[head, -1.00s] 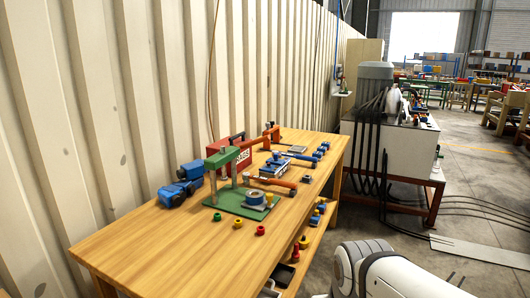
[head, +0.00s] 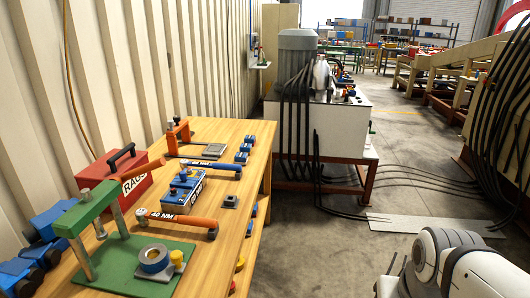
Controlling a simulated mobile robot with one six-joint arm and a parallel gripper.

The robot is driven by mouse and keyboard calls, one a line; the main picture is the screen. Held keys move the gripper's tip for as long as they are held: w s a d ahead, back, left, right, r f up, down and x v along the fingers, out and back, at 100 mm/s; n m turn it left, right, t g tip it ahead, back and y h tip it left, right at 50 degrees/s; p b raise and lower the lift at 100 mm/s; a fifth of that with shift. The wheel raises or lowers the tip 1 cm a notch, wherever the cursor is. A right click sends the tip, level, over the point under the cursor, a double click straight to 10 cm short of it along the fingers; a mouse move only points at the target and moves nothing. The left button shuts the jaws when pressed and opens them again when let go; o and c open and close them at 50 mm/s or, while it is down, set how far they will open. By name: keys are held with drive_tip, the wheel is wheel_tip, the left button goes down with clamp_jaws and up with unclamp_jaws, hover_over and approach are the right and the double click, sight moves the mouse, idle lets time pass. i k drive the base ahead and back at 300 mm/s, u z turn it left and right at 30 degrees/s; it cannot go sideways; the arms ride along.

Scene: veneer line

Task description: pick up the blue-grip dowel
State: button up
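A long tool with a blue grip (head: 212,165) lies on the wooden workbench (head: 215,258), behind the blue box with white lettering (head: 183,193). A similar tool with an orange grip marked 40 NM (head: 182,219) lies nearer. My gripper is not in view; only a white part of my own body shows at the lower right.
A red case (head: 118,178) stands by the wall. An orange clamp (head: 180,136) and several small blue pieces (head: 246,147) lie farther back. Floor right of the bench is clear; hoses (head: 420,178) cross farther off.

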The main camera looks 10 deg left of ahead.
sight(183, 177)
drive_tip(key=i, duration=1.55)
drive_tip(key=u, duration=0.95)
drive_tip(key=i, duration=0.25)
drive_tip(key=u, duration=0.05)
drive_tip(key=k, duration=0.65)
drive_tip(key=u, duration=0.2)
drive_tip(key=i, duration=0.7)
drive_tip(key=z, duration=0.1)
